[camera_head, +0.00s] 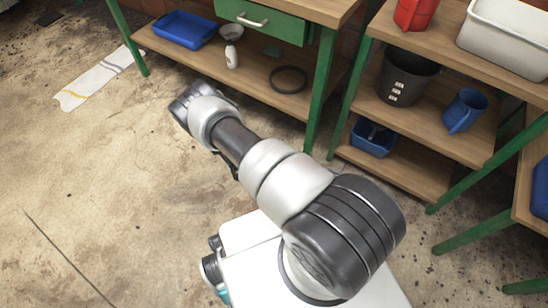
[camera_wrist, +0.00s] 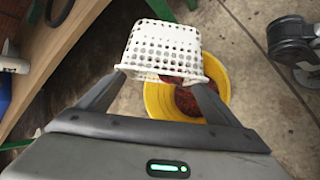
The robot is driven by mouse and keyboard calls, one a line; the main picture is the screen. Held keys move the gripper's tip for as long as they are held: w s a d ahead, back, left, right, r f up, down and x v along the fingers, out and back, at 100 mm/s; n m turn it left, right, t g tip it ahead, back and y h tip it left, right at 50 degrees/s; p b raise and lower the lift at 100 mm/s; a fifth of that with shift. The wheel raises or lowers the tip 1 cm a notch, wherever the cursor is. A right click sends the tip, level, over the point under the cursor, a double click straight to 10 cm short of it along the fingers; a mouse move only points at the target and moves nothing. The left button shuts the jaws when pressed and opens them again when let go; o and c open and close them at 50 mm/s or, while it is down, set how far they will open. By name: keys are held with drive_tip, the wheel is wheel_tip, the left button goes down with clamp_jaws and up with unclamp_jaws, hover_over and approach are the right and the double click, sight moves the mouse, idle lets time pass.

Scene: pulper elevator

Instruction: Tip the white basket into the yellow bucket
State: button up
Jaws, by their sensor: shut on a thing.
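In the wrist view the white basket (camera_wrist: 163,45), full of small holes, is between the two fingers of my gripper (camera_wrist: 160,82), which is shut on its near edge. The basket looks tilted, with its perforated side facing the camera. The yellow bucket (camera_wrist: 218,72) is below and partly behind it, its rim showing to the right and below. Reddish-brown bits (camera_wrist: 188,101) lie in the bucket. What is left inside the basket is mostly hidden. In the head view my arm hides the gripper, and neither basket nor bucket shows.
Shelves at right hold a black bucket (camera_head: 405,78) and a blue jug (camera_head: 466,110). The floor at left is mostly open.

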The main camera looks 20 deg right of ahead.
drive_tip(key=shift+a+f+n+h, duration=0.3)
drive_tip(key=shift+a+h, duration=0.4)
drive_tip(key=shift+h, duration=0.15)
drive_tip(key=shift+a+f+n+h, duration=0.15)
drive_tip(key=shift+a+f+h, duration=0.2)
drive_tip(key=shift+a+h, duration=0.4)
drive_tip(key=shift+a+f+n+h, duration=0.3)
drive_tip(key=shift+a+h, duration=0.35)
drive_tip(key=shift+h, duration=0.25)
drive_tip(key=shift+t, duration=0.3)
drive_tip(key=shift+a+r, duration=0.1)
